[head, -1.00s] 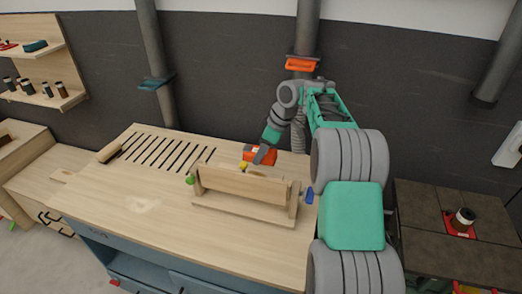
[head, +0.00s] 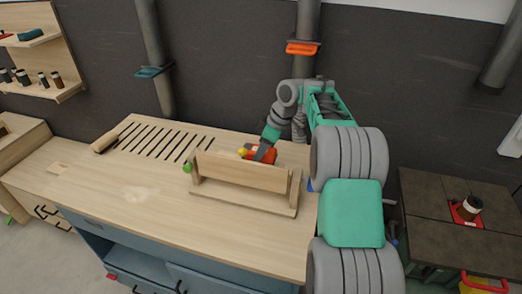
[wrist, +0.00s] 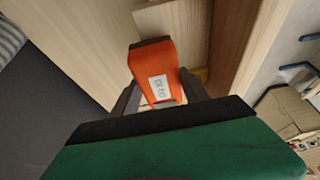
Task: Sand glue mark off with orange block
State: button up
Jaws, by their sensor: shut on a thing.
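My gripper (wrist: 160,95) is shut on the orange block (wrist: 153,68), which has a white label on its face. In the head view the block (head: 264,155) is at the far upper edge of the wooden board (head: 240,172), held in a wooden form on the bench. I cannot tell whether the block touches the board. The block's underside is hidden. A pale patch (head: 138,195) shows on the bench top to the left of the form; I cannot tell whether it is the glue mark.
A yellow part (head: 242,152) is beside the block and a green knob (head: 187,168) is at the form's left end. The bench's front left is clear.

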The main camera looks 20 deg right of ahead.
aim_at(271, 151)
jog(key=shift+f+b, duration=0.5)
jog(key=shift+f, duration=0.1)
dwell(0.3)
jog(key=shift+s+d+r, duration=0.1)
jog(key=shift+s+d, duration=0.3)
jog(key=shift+d, duration=0.2)
jog(key=shift+s+d, duration=0.4)
jog(key=shift+d, duration=0.2)
jog(key=shift+w+a+f, duration=0.1)
jog(key=shift+w+a, duration=0.3)
jog(key=shift+a, duration=0.2)
jog(key=shift+w+a+f, duration=0.1)
jog(key=shift+w+a, duration=0.25)
jog(key=shift+a, duration=0.25)
jog(key=shift+s+d, duration=0.4)
jog(key=shift+d, duration=0.2)
jog(key=shift+s+d, duration=0.4)
jog(key=shift+d, duration=0.2)
jog(key=shift+w+a, duration=0.4)
jog(key=shift+a, duration=0.2)
jog(key=shift+w+a, duration=0.4)
jog(key=shift+a, duration=0.2)
jog(key=shift+s+d+r, duration=0.1)
jog(key=shift+s+d, duration=0.3)
jog(key=shift+d, duration=0.2)
jog(key=shift+s+d, duration=0.35)
jog(key=shift+d, duration=0.25)
